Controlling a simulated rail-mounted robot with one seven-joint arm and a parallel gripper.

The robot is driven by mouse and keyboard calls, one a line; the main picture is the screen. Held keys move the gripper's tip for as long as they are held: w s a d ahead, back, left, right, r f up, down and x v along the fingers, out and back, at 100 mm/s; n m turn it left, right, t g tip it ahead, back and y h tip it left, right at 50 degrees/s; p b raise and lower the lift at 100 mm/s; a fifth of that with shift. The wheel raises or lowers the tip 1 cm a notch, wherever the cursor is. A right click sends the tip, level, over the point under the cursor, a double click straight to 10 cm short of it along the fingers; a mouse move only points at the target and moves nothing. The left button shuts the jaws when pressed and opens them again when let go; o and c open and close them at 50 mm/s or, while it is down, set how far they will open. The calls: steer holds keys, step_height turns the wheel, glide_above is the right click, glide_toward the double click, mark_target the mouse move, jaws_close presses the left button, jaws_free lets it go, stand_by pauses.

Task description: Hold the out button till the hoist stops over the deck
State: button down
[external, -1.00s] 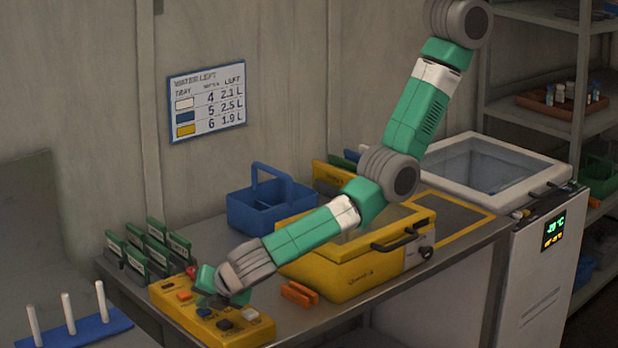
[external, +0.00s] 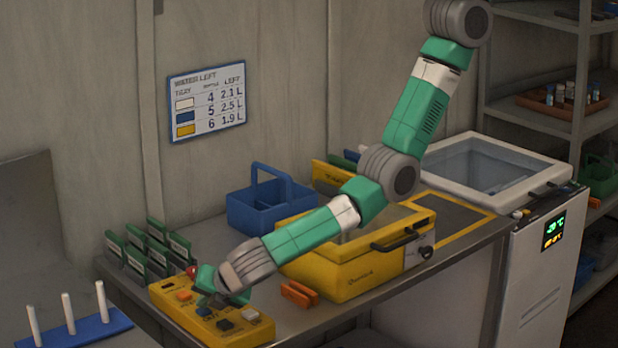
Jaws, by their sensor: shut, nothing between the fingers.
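The yellow button box (external: 176,318) lies at the front left end of the bench. It carries an orange button (external: 184,296), a blue button (external: 204,311), a dark button (external: 225,324), a pale button (external: 250,315) and a red knob (external: 191,271). The labels are too small to read, so I cannot tell which is the out button. My gripper (external: 212,300) is shut and empty, pointing down low over the box among the buttons. My wrist hides part of the box, and I cannot tell whether the fingertips press a button. No hoist or deck is recognisable in view.
Several green cards (external: 157,256) stand behind the box. Orange clips (external: 299,294) lie to its right, by a yellow cooler-like case (external: 340,276) under my forearm. A blue caddy (external: 262,212) stands at the back. A white peg rack (external: 85,331) with a blue base is lower left.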

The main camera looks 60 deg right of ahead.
mark_target(207, 311)
steer(key=shift+r+p, duration=0.75)
steer(key=shift+r, duration=0.1)
step_height(207, 311, up, 5)
steer(key=p, duration=0.5)
steer(key=shift+r, duration=0.1)
